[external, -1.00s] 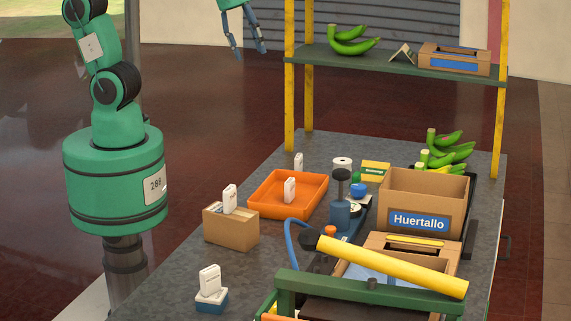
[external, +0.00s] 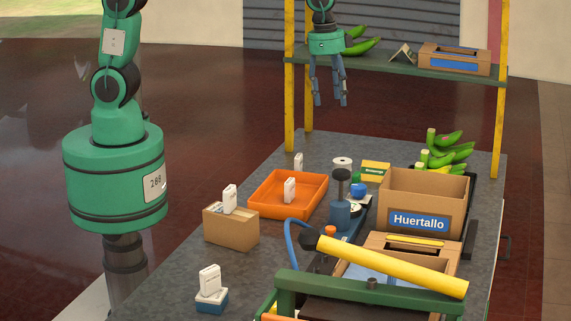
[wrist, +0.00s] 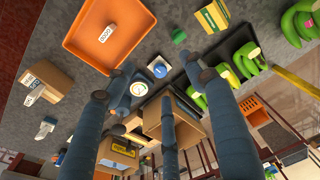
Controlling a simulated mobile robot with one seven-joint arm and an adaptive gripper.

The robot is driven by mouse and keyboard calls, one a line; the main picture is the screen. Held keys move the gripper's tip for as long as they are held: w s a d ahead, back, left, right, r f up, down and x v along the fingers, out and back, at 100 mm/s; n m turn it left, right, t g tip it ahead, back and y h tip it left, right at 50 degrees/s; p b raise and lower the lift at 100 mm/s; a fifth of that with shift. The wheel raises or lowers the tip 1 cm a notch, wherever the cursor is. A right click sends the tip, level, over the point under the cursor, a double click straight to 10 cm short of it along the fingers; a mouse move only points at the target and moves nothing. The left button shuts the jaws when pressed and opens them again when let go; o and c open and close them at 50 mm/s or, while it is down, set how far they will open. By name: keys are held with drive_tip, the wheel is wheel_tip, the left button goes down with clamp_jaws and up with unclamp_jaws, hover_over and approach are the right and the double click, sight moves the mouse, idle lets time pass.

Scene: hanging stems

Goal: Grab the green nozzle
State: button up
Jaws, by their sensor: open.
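A small green piece (wrist: 179,36) lies on the grey table between the orange tray and a yellow-green box in the wrist view. It is the only small loose green part I see, and its shape is too small to confirm as a nozzle. My gripper (external: 330,101) hangs fingers-down, high above the far part of the table. Its long blue-grey fingers are spread and empty, and they also show in the wrist view (wrist: 157,90). The green piece lies apart from the fingers, above them in that picture.
The orange tray (external: 262,206) holds a white item. The yellow-green box (external: 375,170), a blue knob (external: 358,190), the Huertallo carton (external: 418,220) and green bananas (external: 447,152) crowd the right. A shelf (external: 390,69) with yellow posts stands behind.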

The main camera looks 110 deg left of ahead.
drive_tip(key=g, duration=0.1)
hover_over(354, 173)
wheel_tip(354, 173, down, 13)
drive_tip(key=shift+r, duration=0.1)
drive_tip(key=shift+f+b, duration=0.3)
drive_tip(key=shift+f, duration=4)
drive_tip(key=shift+f+b, duration=0.45)
drive_tip(key=shift+f, duration=2.15)
drive_tip(key=shift+c, duration=0.2)
drive_tip(key=c, duration=1)
